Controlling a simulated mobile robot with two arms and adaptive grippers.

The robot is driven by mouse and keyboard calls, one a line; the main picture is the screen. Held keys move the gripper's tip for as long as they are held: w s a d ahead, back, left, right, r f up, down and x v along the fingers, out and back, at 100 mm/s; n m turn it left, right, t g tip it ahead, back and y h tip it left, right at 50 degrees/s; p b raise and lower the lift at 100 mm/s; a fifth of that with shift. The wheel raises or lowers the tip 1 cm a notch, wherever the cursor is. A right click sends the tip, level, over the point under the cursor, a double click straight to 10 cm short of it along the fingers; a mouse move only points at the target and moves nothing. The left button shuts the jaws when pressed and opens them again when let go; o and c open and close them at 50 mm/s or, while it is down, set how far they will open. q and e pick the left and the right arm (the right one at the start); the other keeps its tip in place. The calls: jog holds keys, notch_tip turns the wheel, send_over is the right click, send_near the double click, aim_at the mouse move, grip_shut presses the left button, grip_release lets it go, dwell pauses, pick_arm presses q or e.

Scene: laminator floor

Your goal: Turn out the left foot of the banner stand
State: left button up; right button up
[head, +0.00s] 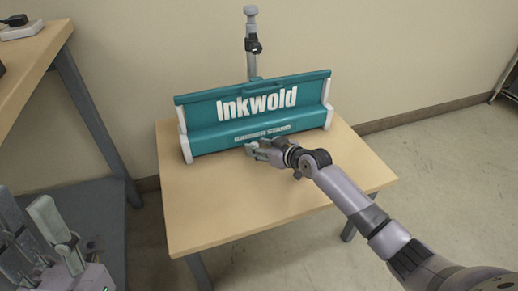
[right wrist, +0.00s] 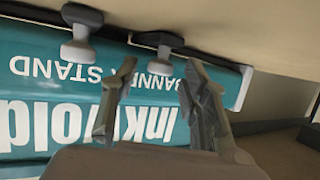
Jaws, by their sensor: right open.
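The teal banner stand (head: 225,108), with white end caps and white lettering, lies on a small wooden table. The right wrist view shows it upside down (right wrist: 52,120), with two pale grey knob-ended feet along its lower front edge. One foot (right wrist: 160,42) lies beyond and between my fingertips, nearer the stand's left end cap (right wrist: 243,88); the other foot (right wrist: 80,45) is farther left in that picture. My right gripper (head: 256,149) is open at the stand's front edge; it also shows in the wrist view (right wrist: 160,75). I cannot see it touching a foot.
The wooden table top (head: 210,215) is bare in front of the stand. A grey pole (head: 251,45) rises behind the stand, near the wall. A wooden bench (head: 30,55) is at the left. Grey upright shapes (head: 50,225) fill the lower left corner.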

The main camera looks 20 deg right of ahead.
jog(key=shift+w+a+f, duration=0.1)
jog(key=shift+w, duration=0.1)
grip_shut()
dwell(0.6)
